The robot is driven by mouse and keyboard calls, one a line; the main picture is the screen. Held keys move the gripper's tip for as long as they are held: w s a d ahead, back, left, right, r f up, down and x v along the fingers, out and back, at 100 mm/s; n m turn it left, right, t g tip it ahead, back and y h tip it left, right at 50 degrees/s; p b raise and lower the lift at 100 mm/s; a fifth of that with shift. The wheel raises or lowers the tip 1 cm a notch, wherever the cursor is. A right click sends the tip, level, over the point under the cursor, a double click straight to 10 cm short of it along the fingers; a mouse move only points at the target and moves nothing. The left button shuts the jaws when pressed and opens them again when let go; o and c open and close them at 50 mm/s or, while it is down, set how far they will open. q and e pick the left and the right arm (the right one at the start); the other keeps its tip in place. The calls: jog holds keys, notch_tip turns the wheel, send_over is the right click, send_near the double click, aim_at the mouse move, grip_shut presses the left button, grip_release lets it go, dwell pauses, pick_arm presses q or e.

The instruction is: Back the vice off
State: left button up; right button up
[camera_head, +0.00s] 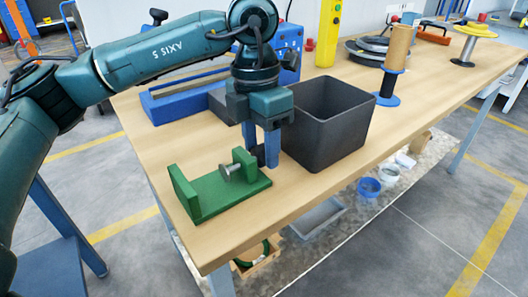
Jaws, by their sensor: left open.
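The green vice (216,192) stands near the front left corner of the wooden table. It has an upright plate at its left end and a second green jaw with a grey metal screw part at its right. A dark knob or handle shows at its right end, partly hidden by my fingers. My left gripper (261,158) points down at the vice's right end, its blue fingers around or beside the dark handle; I cannot tell whether they touch it. It is open. My right gripper is not in view.
A dark grey bin (327,125) stands close to the right of my left gripper. A blue tray-like holder (185,97) lies behind it. A blue-based spool (391,78) and a yellow spool (472,42) stand farther right. The table (425,90) has clear room right of the bin.

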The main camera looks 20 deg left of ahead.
pick_arm(q)
jog(key=shift+w+a+g+h+p, duration=0.1)
jog(key=shift+a+g+h+p, duration=0.15)
jog(key=shift+g+h, duration=0.3)
jog(key=shift+w+a+g+h+p, duration=0.1)
jog(key=shift+g+h+p, duration=0.2)
jog(key=shift+h, duration=0.35)
jog(key=shift+d, duration=0.1)
